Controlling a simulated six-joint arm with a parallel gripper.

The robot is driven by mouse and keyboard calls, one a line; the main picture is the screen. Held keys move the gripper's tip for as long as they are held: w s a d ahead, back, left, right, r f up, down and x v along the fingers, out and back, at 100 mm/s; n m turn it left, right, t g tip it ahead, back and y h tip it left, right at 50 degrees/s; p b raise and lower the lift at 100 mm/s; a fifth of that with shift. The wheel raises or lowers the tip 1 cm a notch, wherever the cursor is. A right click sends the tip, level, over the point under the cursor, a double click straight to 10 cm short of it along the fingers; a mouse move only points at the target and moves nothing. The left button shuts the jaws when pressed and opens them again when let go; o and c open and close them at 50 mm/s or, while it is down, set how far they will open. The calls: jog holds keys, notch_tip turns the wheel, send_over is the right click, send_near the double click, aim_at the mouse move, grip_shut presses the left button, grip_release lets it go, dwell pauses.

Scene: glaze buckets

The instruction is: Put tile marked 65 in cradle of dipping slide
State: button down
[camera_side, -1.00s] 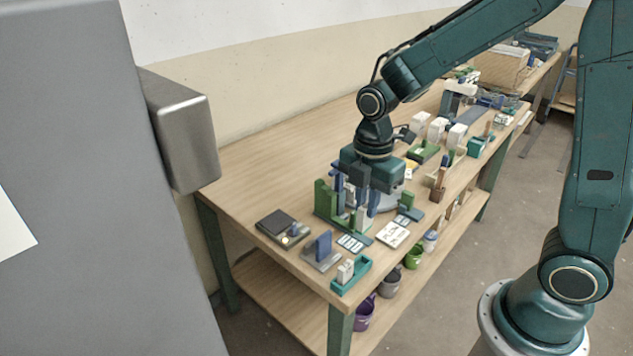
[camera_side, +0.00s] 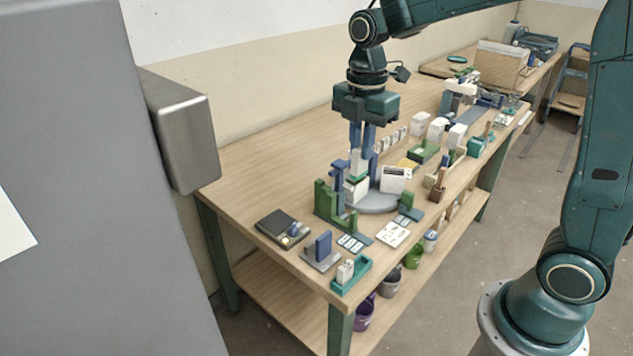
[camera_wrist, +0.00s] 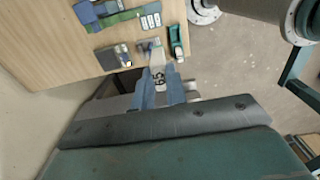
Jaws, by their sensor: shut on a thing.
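My gripper (camera_side: 362,151) is shut on a pale tile (camera_side: 357,163), held upright above the table; it also shows between the blue fingers in the wrist view (camera_wrist: 159,76). Its marking is too small to read. A stand with a green frame (camera_side: 322,203) and a blue upright (camera_side: 338,180), apparently the dipping slide, is just left of and below the tile. It shows at the top left of the wrist view (camera_wrist: 122,17). I cannot make out its cradle clearly.
A round grey turntable (camera_side: 374,203) with white blocks (camera_side: 396,179) is just right of the stand. A black scale (camera_side: 281,227), a blue block on a grey base (camera_side: 323,246) and a teal tray (camera_side: 352,277) are near the front end. The table's back left is clear.

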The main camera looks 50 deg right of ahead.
jog(key=w+d, duration=1.2)
jog(key=d, duration=0.4)
jog(key=shift+s+a+f, duration=0.1)
jog(key=shift+s+f, duration=0.05)
jog(key=shift+f, duration=1.25)
jog(key=shift+s+a+f, duration=0.1)
jog(key=shift+f, duration=1.3)
jog(key=shift+f, duration=0.15)
jog(key=shift+f, duration=2.55)
